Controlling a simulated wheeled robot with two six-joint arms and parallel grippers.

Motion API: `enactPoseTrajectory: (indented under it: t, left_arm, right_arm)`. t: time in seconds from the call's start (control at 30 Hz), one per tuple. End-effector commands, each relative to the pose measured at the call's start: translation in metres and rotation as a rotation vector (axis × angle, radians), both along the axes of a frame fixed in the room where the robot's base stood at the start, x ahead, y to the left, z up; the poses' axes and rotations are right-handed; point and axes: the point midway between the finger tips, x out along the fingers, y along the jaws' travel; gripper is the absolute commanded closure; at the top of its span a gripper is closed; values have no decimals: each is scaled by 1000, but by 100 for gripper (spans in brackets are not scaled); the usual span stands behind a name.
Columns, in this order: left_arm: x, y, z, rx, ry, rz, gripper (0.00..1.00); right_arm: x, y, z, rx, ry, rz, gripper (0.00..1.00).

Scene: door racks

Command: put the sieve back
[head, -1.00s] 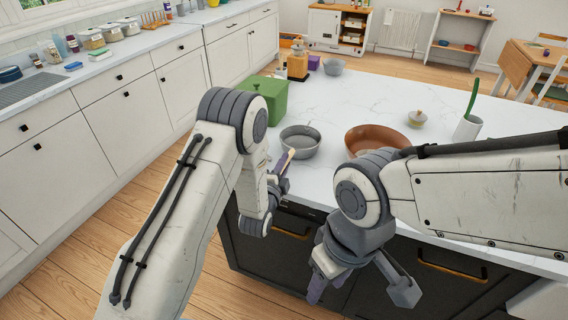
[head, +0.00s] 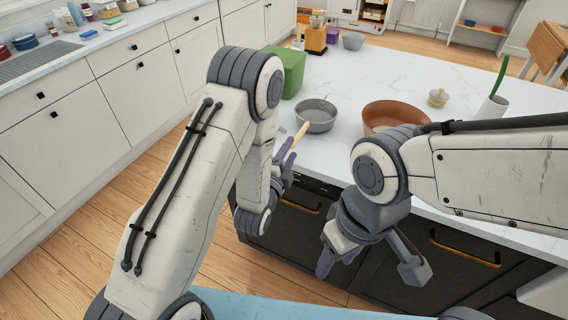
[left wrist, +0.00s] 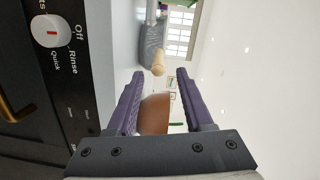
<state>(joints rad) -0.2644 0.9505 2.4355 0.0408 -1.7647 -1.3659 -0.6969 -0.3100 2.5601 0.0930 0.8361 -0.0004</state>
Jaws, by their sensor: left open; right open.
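The sieve (head: 316,116) is a grey, round bowl shape with a light wooden handle. It rests near the front edge of the white island top (head: 370,75), its handle pointing toward the front edge. My left gripper (head: 286,150) is open and empty, close by the handle at the counter's edge. In the left wrist view the sieve (left wrist: 152,38) shows beyond the open fingers (left wrist: 160,74), handle end toward them, not between them. My right gripper (head: 372,264) is open and empty, pointing down in front of the island's dark cabinet.
A brown bowl (head: 395,113) stands right of the sieve, and a green box (head: 287,72) stands behind left. Dark cabinet fronts (head: 455,255) with handles lie below the counter.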

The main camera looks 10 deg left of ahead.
Motion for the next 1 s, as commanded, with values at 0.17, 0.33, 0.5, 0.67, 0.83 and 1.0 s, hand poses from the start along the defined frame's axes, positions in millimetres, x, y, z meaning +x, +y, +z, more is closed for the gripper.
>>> enactPoseTrajectory:
  t: [0.17, 0.33, 0.5, 0.67, 0.83, 1.0]
  left_arm:
    - [-28, 7, 2, 1, 4, 0, 48]
    - [-39, 7, 4, -8, 11, -2, 48]
    - [-34, -11, 4, -94, 148, -21, 48]
    - [-40, -39, 5, -234, 410, -18, 48]
    - [-71, -63, 11, -361, 707, 40, 48]
    - [-125, -73, 25, -454, 993, 155, 48]
  right_arm:
    - [0, 0, 4, 0, 0, 0, 49]
    - [0, 0, 6, 0, 0, 0, 49]
    - [0, 0, 6, 0, 0, 0, 49]
    - [0, 0, 6, 0, 0, 0, 49]
    - [0, 0, 6, 0, 0, 0, 49]
    - [0, 0, 6, 0, 0, 0, 49]
